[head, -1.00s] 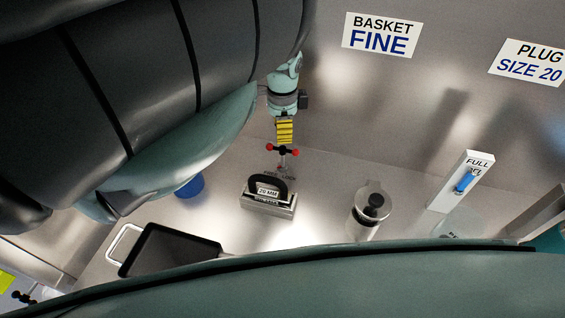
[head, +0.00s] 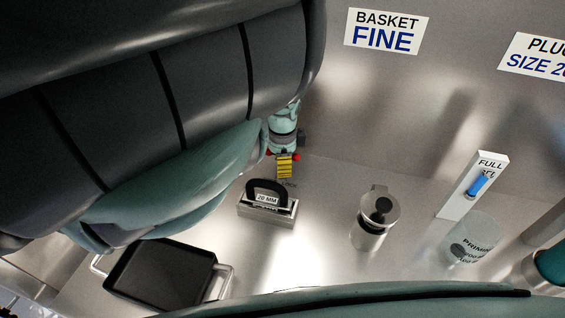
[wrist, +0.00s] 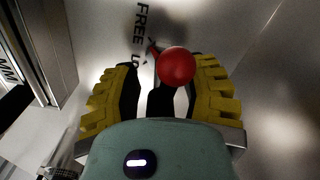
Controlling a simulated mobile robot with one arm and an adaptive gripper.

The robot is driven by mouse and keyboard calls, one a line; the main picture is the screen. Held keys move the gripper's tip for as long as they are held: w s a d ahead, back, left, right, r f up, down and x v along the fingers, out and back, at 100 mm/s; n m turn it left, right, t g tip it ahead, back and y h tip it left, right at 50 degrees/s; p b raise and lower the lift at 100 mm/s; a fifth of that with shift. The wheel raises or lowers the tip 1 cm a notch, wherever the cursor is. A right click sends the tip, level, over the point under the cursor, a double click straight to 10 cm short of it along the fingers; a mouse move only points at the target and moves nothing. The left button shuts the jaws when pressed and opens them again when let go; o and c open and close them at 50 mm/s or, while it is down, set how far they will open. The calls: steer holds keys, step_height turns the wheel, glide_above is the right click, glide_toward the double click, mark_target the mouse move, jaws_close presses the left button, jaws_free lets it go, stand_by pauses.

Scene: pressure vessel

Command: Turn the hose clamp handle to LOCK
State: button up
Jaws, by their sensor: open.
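The clamp handle's red ball knob (wrist: 176,66) shows in the wrist view between my two yellow-padded fingers. A dark bar lies below it, and a small red pointer shows just left of the ball by the "FREE" lettering (wrist: 141,22). The "LOCK" word is mostly hidden. My gripper (wrist: 163,85) is open, with a finger on each side of the knob; contact cannot be told. In the head view my gripper (head: 285,171) covers most of the handle, and only a bit of red (head: 297,156) shows beside it.
A "20 MM" block with a black handle (head: 267,207) stands close in front of the gripper. A steel canister (head: 371,235) and a white "FULL" gauge (head: 463,195) stand to the right. A black tray (head: 160,275) lies at front left. The wall is behind.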

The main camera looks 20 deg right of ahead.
jaws_close()
stand_by(0.4)
